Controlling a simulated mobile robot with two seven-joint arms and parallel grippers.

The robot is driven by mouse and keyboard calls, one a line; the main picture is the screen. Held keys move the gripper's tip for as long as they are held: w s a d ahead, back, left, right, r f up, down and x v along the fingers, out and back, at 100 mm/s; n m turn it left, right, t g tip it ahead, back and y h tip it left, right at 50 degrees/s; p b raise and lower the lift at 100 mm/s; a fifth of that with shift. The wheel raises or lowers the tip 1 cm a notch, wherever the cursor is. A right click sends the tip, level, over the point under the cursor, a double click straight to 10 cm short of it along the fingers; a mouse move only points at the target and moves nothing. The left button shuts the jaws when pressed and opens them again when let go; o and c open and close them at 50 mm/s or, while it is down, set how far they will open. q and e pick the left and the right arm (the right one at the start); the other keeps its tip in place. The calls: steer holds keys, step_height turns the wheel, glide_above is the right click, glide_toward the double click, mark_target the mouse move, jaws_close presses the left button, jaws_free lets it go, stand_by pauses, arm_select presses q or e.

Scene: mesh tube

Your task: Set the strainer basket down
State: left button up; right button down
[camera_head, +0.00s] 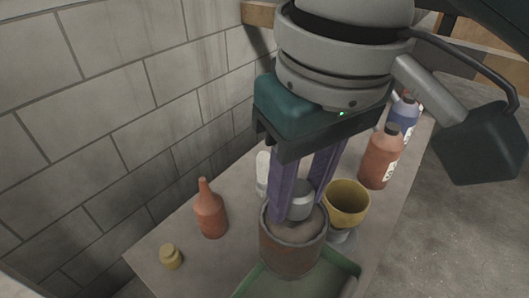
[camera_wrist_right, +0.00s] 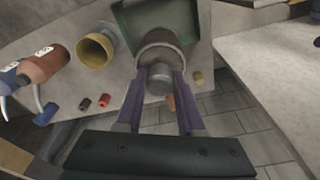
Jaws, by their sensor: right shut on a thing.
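The strainer basket, seen as a grey cylinder (camera_head: 299,203), is between the two purple fingers of my right gripper (camera_head: 298,208). My right gripper is shut on it from above. The cylinder also shows in the right wrist view (camera_wrist_right: 160,82). It stands at the mouth of a rusty brown round container (camera_head: 290,252); its lower end is hidden, so I cannot tell whether it touches the brown contents. The container also shows in the right wrist view (camera_wrist_right: 163,53). My left gripper is not in view.
A green tray (camera_head: 262,284) lies at the table's front. A yellow cup (camera_head: 347,203) stands close right of the container. An orange bottle (camera_head: 210,212) and a small yellow jar (camera_head: 171,257) stand left. A red-brown bottle (camera_head: 381,160) and a blue bottle (camera_head: 406,112) stand behind right.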

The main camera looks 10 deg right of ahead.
mark_target(291, 243)
step_height(291, 243, down, 10)
steer(key=shift+r+b, duration=0.15)
steer(key=shift+b, duration=0.9)
steer(key=shift+f+b, duration=0.6)
steer(key=shift+f, duration=1.65)
steer(key=shift+f, duration=0.15)
steer(key=c, duration=0.5)
jaws_free()
